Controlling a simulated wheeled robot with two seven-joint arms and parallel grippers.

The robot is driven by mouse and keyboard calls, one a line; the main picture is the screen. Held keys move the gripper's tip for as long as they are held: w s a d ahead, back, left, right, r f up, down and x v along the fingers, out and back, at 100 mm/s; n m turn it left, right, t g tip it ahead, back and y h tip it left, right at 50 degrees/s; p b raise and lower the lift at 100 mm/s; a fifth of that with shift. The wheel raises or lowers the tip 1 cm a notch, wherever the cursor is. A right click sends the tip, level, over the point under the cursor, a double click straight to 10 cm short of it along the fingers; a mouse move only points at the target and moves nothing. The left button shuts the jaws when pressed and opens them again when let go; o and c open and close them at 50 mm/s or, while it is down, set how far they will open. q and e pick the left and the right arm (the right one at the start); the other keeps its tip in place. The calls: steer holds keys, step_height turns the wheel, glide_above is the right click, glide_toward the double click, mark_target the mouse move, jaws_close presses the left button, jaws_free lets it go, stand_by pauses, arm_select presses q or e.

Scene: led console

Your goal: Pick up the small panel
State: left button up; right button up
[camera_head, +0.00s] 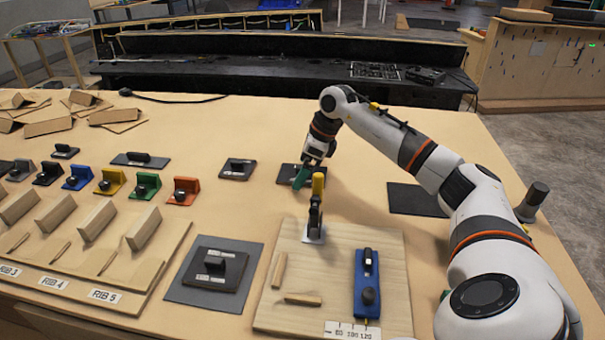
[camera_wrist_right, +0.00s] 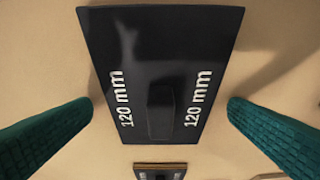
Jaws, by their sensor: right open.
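A black panel (camera_wrist_right: 160,50) with a raised handle block (camera_wrist_right: 160,112) and two "120 mm" labels lies flat on the table in the right wrist view. In the head view this dark panel (camera_head: 287,172) is partly hidden by my right gripper (camera_head: 301,179). The gripper's green fingers are open, one on each side of the panel in the wrist view (camera_wrist_right: 160,108), with nothing between them. They appear above the panel, not touching it. Another dark panel with a handle (camera_head: 238,169) lies to its left. My left gripper is not in view.
A wooden board (camera_head: 335,270) carries an upright yellow-topped lever (camera_head: 317,190) and a blue block (camera_head: 367,285). A larger grey mat (camera_head: 180,292) holds a black handled panel (camera_head: 215,265). Several coloured blocks (camera_head: 143,187) stand left. A dark mat (camera_head: 415,200) lies right.

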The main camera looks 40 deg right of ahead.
steer(key=c, duration=1.1)
